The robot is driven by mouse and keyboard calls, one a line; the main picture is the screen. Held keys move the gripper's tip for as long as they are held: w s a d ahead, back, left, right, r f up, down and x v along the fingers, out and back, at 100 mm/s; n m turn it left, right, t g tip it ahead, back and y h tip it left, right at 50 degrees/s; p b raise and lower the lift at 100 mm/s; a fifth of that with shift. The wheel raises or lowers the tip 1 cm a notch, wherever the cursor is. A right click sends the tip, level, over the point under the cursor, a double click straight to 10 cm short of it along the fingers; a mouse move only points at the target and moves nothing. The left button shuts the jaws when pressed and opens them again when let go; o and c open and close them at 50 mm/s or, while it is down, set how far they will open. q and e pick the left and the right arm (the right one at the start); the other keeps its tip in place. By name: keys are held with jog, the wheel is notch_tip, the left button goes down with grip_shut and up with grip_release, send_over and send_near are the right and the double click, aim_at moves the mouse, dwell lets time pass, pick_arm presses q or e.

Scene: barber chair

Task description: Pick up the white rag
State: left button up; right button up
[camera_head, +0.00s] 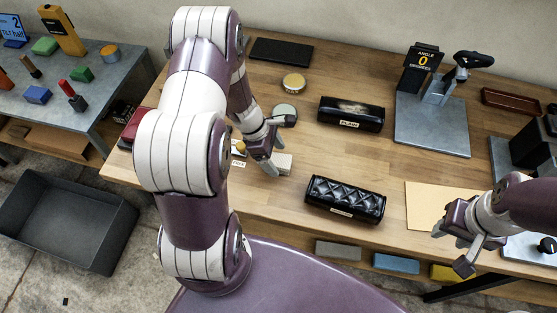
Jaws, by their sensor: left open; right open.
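A small off-white, flat-sided piece (283,163), which looks like the folded white rag, lies on the wooden bench (330,78) left of centre. My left gripper (268,160) is just left of it, low over the bench, with its fingers pointing down. It is open and partly overlaps the near side of the rag in the picture, so I cannot tell if they touch. My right gripper (452,250) is open and empty over the front right of the bench, away from the rag.
A quilted black case (345,199) and a plain black case (351,114) lie right of the rag. A round tin (293,83) sits behind it. A grey stand (432,125) with an angle sign is at the back right. A dark bin (66,220) is on the floor at left.

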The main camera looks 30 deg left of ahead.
pick_arm(q)
jog(key=shift+s+d+f, duration=0.1)
jog(key=shift+d+f, duration=0.1)
jog(key=shift+f, duration=0.2)
jog(key=shift+d, duration=0.15)
jog(key=c, duration=1.1)
pick_arm(e)
jog(key=shift+s, duration=0.2)
jog(key=shift+d, duration=0.1)
